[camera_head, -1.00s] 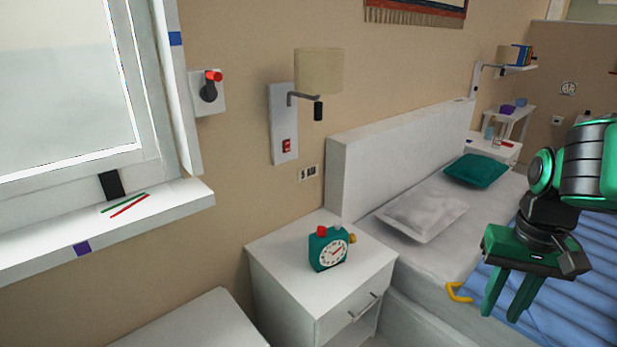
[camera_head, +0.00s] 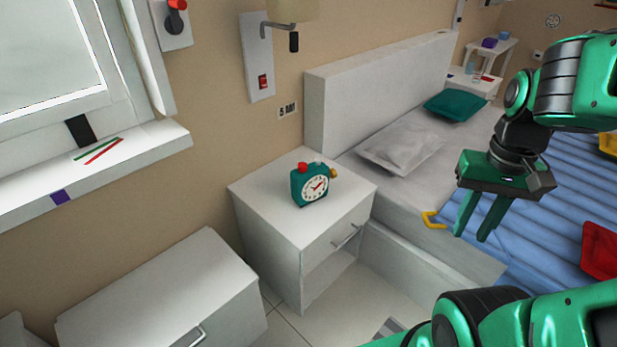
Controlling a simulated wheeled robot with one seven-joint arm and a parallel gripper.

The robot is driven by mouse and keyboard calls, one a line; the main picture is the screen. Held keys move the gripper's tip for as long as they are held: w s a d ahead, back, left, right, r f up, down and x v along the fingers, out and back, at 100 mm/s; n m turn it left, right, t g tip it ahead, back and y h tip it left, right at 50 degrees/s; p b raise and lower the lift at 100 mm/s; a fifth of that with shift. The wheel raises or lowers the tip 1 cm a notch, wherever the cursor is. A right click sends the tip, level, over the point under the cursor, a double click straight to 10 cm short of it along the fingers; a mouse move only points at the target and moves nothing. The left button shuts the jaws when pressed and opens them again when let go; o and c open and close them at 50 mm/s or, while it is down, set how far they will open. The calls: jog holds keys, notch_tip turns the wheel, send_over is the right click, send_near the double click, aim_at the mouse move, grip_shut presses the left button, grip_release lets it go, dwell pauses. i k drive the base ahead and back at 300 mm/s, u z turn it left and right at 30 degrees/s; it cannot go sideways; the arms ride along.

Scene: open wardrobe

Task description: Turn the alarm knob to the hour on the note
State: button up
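A teal alarm clock (camera_head: 310,185) stands upright on the white bedside cabinet (camera_head: 262,195), its white dial with red hands facing me. A red button (camera_head: 302,167) sits on its top, and a brass-coloured knob (camera_head: 333,173) sticks out on its right side.
A drawer handle (camera_head: 348,237) juts from the cabinet front. The bed has a white headboard (camera_head: 375,95), a blue cover (camera_head: 545,215) and a yellow hook-shaped thing (camera_head: 432,220) near my gripper. A second white cabinet (camera_head: 165,295) stands at lower left. Floor shows between them.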

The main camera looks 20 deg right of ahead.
aim_at(302, 166)
jog(key=z, duration=1.15)
jog(key=k, duration=1.4)
jog(key=u, duration=0.45)
jog(key=i, duration=1)
jog(key=z, duration=0.05)
